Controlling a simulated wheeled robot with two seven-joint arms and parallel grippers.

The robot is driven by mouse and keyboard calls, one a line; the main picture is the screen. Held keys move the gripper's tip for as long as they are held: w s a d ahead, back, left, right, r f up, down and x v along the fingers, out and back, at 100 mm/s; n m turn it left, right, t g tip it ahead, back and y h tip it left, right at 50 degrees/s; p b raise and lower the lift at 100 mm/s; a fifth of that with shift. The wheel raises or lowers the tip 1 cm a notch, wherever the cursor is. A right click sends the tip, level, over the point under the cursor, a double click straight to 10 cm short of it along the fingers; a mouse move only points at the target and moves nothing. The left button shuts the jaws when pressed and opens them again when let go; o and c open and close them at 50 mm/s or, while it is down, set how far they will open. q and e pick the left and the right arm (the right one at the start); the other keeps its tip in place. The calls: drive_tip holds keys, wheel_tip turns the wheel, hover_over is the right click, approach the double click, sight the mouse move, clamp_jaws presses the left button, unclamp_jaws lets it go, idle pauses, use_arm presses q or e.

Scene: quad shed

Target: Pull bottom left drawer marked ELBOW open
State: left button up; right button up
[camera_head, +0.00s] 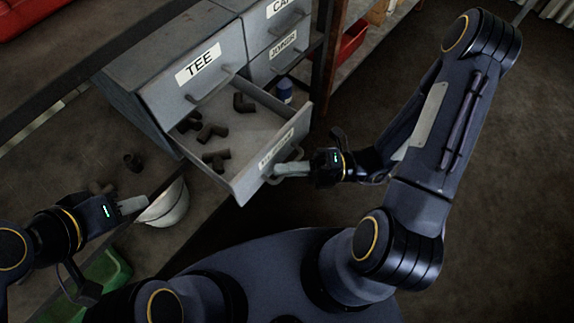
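The bottom left drawer (241,191) of the grey cabinet is pulled well out. Dark pipe fittings (211,131) lie inside it. Its front label (276,149) is foreshortened and too small to read surely. My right gripper (290,169) is at the drawer's front handle (298,153), its fingers together over the bar and apparently shut on it. My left gripper (133,205) is at the lower left, away from the drawer, above a white bowl. Its fingers overlap in this view, so their opening is hidden.
The TEE drawer (218,64) above is shut, as is the JOINER drawer (283,55). A blue-and-white bottle (285,91) stands behind the open drawer's side. The white bowl (165,208), loose fittings (133,162) and a green bin (106,272) are at left.

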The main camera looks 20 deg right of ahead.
drive_tip(key=shift+o, duration=0.9)
drive_tip(key=shift+d, duration=0.25)
drive_tip(key=s+d+f+p, duration=0.1)
drive_tip(key=d, duration=0.6)
drive_tip(key=shift+p, duration=0.4)
